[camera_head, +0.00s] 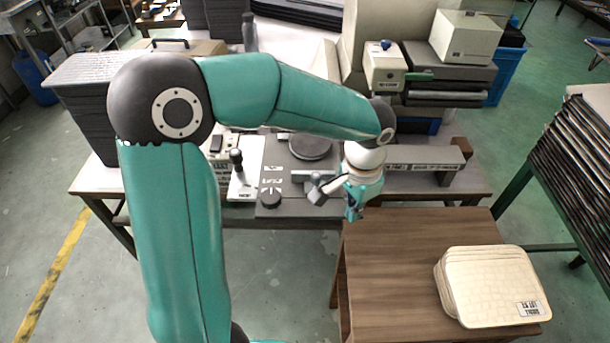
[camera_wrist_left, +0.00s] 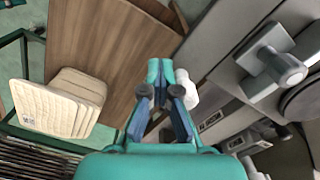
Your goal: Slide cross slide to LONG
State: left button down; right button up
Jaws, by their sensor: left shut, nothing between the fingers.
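My left gripper (camera_head: 353,210) is shut and empty, pointing down in front of the machine's grey bed, near the back edge of the wooden table. In the left wrist view its fingertips (camera_wrist_left: 160,68) meet. A white rounded knob (camera_wrist_left: 186,88) is right beside the fingers; I cannot tell whether they touch it. A long grey rail (camera_head: 430,158) with small label strips runs behind the gripper; my wrist hides part of it. A grey T-shaped handle (camera_head: 318,190) stands to the left of the gripper and also shows in the left wrist view (camera_wrist_left: 278,66). I cannot clearly identify the cross slide or read LONG. My right gripper is not in view.
A wooden table (camera_head: 390,265) carries a stack of cream pads (camera_head: 490,285) at its right. A black-knobbed lever (camera_head: 238,175) and a round dark disc (camera_head: 310,146) are on the machine. A tray rack (camera_head: 585,160) stands at the right. The table's left part is clear.

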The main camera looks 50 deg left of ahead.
pick_arm(q)
jog(key=shift+w+a, duration=0.25)
jog(key=shift+a, duration=0.05)
jog(key=shift+s+d, duration=0.1)
jog(key=shift+d, duration=0.05)
jog(key=shift+s+d, duration=0.3)
jog(key=shift+d, duration=0.1)
notch_tip(320, 180, up, 7)
jog(key=p, duration=0.5)
dwell(0.3)
